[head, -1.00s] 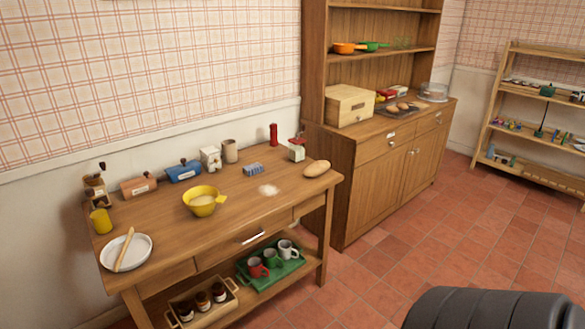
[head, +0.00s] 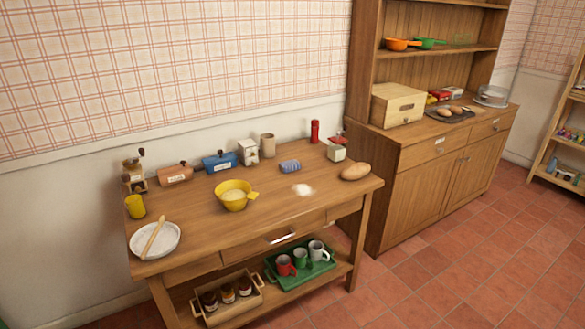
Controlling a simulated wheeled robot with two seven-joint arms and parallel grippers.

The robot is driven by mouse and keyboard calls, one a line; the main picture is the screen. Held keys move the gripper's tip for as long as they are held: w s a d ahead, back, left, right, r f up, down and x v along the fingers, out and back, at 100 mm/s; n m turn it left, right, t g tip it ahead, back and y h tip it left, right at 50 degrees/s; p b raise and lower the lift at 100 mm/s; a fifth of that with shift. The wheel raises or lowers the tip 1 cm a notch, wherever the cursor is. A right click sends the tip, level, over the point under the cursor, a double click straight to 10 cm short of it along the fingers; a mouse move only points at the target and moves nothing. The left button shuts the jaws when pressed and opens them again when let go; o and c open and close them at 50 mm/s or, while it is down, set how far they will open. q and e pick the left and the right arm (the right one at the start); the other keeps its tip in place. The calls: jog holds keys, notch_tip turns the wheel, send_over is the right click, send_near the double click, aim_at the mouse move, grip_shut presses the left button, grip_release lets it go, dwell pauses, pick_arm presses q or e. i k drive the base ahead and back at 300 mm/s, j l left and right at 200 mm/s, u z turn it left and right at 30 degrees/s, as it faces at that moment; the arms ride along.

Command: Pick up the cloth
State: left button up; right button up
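The cloth appears to be the small blue and white striped bundle (head: 290,166) on the wooden table (head: 230,205). It lies toward the back right of the tabletop, behind a patch of white powder (head: 303,190). It looks folded or rolled; at this size I cannot tell which. Nothing covers it. Neither of my grippers is in the head view.
A yellow bowl (head: 234,203), a white plate (head: 165,243) with a wooden stick and a bread loaf (head: 355,172) are on the table. Canisters line its back edge. A cabinet (head: 425,185) stands to the right. Tiled floor (head: 440,265) is clear at front right.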

aim_at(289, 166)
jog(key=i+j, duration=0.2)
jog(key=i+j+z, duration=0.65)
jog(key=i+j, duration=0.15)
jog(key=j, duration=0.2)
